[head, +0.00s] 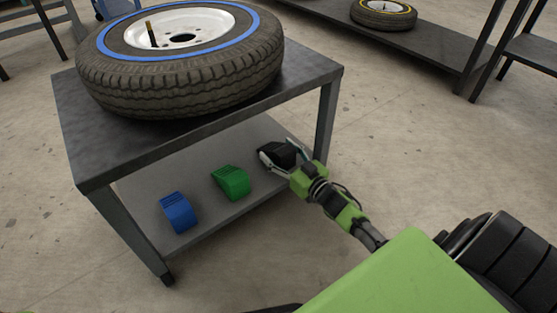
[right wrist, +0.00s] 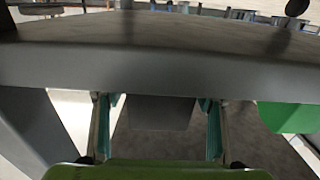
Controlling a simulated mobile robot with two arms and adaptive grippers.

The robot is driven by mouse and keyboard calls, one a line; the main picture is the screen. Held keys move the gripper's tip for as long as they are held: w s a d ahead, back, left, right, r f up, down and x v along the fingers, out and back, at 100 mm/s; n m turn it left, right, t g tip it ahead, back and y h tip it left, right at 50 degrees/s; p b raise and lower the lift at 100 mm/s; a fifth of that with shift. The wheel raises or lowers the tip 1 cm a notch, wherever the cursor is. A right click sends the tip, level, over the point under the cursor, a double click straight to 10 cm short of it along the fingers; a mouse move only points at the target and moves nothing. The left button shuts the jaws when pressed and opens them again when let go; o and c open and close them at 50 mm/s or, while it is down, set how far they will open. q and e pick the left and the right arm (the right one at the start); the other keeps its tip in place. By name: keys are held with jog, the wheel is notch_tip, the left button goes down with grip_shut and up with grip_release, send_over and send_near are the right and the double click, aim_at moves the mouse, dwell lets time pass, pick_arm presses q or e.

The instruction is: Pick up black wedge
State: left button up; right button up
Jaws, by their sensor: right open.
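The black wedge (head: 283,151) sits on the lower shelf of a dark table, at its right end. My right gripper (head: 284,158) reaches in from the right, and its open fingers lie on either side of the wedge. In the right wrist view the black wedge (right wrist: 160,112) shows between the two separated fingers of the gripper (right wrist: 156,102), with gaps on both sides. My left gripper is not in view.
A green wedge (head: 231,182) and a blue wedge (head: 178,212) stand on the same shelf (head: 205,205). The green wedge (right wrist: 288,117) is right of the fingers in the wrist view. The tabletop (head: 85,130), bearing a large tire (head: 180,88), overhangs the shelf. A table leg (head: 326,120) stands close to my gripper.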

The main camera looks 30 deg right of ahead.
jog(key=shift+w, duration=0.15)
jog(key=c, duration=1.5)
jog(key=shift+r, duration=0.1)
jog(key=shift+c, duration=0.2)
jog(key=shift+r, duration=0.1)
